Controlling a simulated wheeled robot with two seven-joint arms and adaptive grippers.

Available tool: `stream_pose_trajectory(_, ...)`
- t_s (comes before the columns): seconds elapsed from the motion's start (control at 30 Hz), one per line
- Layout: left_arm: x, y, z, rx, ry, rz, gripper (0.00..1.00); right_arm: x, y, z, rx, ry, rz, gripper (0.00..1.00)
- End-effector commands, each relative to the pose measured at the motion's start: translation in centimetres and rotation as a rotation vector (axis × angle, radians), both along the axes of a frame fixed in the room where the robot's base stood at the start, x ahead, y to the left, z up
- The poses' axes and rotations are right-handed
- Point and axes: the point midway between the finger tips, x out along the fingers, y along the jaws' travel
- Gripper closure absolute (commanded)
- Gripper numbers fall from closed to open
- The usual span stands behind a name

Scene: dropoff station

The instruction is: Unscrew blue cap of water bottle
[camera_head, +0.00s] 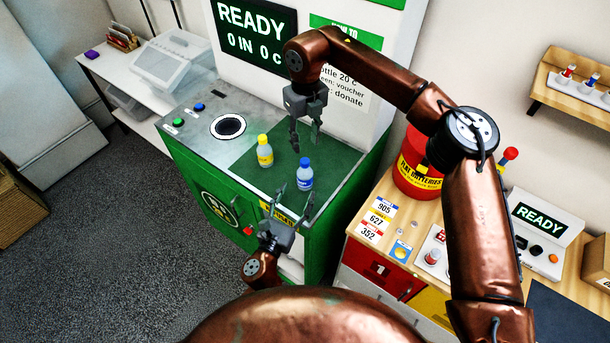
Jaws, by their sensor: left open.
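The water bottle (305,178) stands upright near the right front edge of the station's dark green mat (236,164). Its blue cap (304,162) is on top. My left gripper (294,195) is open just in front of the bottle, its fingers pointing toward the bottle's base. I cannot tell whether they touch it. My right gripper (306,150) hangs above and behind the bottle, pointing down. Its fingers are apart with nothing between them, and it is clear of the cap.
A yellow-capped bottle (265,152) stands left of the water bottle. A round dark opening (228,126) and green and blue buttons are farther left. A READY screen (253,31) rises behind. A red battery bin (417,170) stands on the wooden counter to the right.

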Motion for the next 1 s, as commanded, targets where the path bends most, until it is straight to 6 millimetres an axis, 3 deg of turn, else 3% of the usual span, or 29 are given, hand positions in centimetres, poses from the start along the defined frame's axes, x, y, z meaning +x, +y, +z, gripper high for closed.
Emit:
stream_pose_trajectory(0.03,0.1,0.1,-0.8,0.0,0.001,0.001,0.42,0.1,0.1,-0.9,-0.002,0.003,0.0,0.66)
stream_pose_trajectory(0.23,1.4,-0.3,-0.7,-0.001,-0.001,0.004,0.42,0.1,0.2,-0.8,0.0,0.002,0.004,0.66)
stream_pose_trajectory(0.63,6.5,-2.3,-0.7,-0.001,0.0,0.004,0.42,0.1,0.2,-0.8,0.0,0.002,0.003,0.66)
stream_pose_trajectory(1.0,7.4,-2.7,-0.7,0.0,0.002,0.002,0.42,0.1,0.1,-0.8,0.0,0.002,0.001,0.66)
